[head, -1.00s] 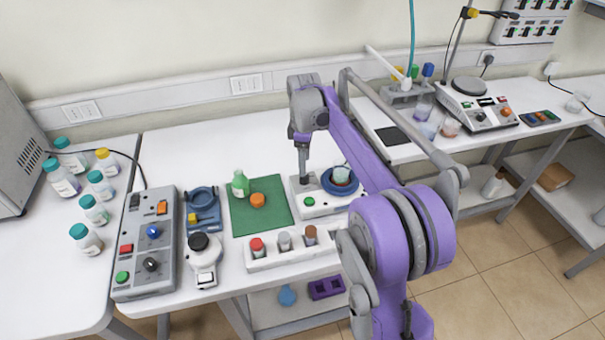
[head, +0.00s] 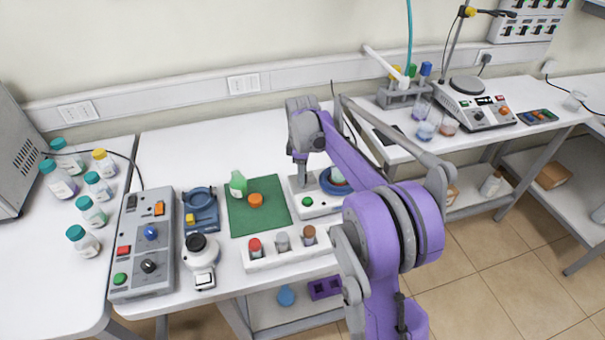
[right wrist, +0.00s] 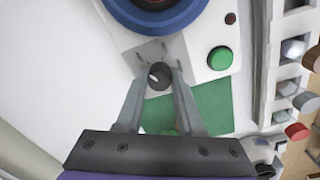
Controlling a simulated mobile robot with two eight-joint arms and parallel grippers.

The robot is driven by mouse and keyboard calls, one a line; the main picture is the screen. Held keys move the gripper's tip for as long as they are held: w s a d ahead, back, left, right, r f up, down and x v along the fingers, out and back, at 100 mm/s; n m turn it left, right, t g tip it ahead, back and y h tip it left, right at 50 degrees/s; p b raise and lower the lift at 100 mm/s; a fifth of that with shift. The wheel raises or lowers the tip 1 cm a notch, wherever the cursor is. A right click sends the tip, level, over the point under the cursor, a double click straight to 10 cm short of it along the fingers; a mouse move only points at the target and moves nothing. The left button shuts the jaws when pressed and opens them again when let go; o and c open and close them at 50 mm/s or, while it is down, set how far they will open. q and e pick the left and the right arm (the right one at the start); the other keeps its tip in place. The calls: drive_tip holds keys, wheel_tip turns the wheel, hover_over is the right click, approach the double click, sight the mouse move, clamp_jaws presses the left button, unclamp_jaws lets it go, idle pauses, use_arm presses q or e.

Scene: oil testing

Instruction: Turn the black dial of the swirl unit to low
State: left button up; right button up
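The swirl unit is a white box (head: 319,208) with a blue ring (head: 327,184), a cup partly behind my arm, and a green button; it also shows in the right wrist view (right wrist: 191,52). Its black dial (right wrist: 158,75) is seen in the right wrist view, with a light pointer mark. My right gripper (right wrist: 160,72) is down at the dial, one finger on each side. The fingertips are very close to it; whether they touch or grip it I cannot tell. In the head view the right gripper (head: 302,180) stands over the unit's left side. My left gripper is not in view.
A green mat (head: 238,219) with a green bottle (head: 238,184) and an orange cap lies left of the unit. A white rack (head: 268,263) with several vials stands in front.

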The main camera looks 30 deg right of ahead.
clamp_jaws()
drive_tip(key=shift+m, duration=0.4)
drive_tip(key=m, duration=0.4)
drive_tip(key=shift+m, duration=0.4)
drive_tip(key=m, duration=0.6)
drive_tip(key=shift+b, duration=0.4)
drive_tip(key=o, duration=0.8)
unclamp_jaws()
